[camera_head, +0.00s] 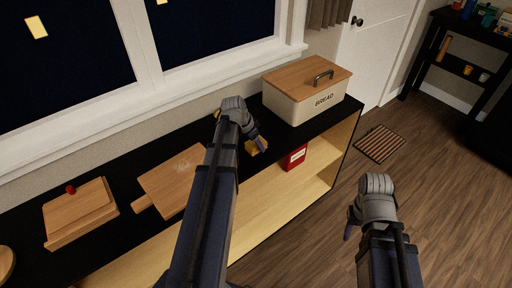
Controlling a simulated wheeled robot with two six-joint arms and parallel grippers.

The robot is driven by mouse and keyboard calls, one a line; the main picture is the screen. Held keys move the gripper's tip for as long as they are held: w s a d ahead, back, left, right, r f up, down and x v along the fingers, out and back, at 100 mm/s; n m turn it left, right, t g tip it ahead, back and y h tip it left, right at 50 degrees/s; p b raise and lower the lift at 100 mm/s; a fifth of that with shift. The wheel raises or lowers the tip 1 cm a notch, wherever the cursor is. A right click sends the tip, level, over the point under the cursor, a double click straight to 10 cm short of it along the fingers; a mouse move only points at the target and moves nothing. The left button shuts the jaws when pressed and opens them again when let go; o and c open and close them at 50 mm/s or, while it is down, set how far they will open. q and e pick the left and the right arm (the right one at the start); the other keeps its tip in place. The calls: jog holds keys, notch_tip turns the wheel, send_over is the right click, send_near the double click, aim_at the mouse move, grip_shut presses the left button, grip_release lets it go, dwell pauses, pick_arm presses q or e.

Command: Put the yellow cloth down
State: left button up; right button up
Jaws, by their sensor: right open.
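A yellow cloth (253,148) shows on the black counter top, just beside the fingers of my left gripper (259,139). A smaller yellow patch shows on the other side of that gripper's wrist. My wrist and arm hide what lies between, so I cannot tell whether both are one cloth. The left fingers point down at the cloth, and whether they grip it is unclear. My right gripper (349,225) is open and empty, in front of the counter over the wooden floor.
A bread box (290,105) with a wooden lid stands behind and right of the cloth. A cutting board (170,183) and a wooden block (80,212) with a red knob lie to the left. A red box (294,158) sits on the shelf below. A striped mat (380,144) lies on the floor.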

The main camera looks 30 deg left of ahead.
pick_arm(q)
jog(key=shift+f, duration=0.15)
jog(key=o, duration=1.2)
jog(key=shift+p+v, duration=0.65)
jog(key=shift+v, duration=0.15)
jog(key=p+v, duration=1)
jog(key=shift+r, duration=0.4)
jog(key=shift+d, duration=0.1)
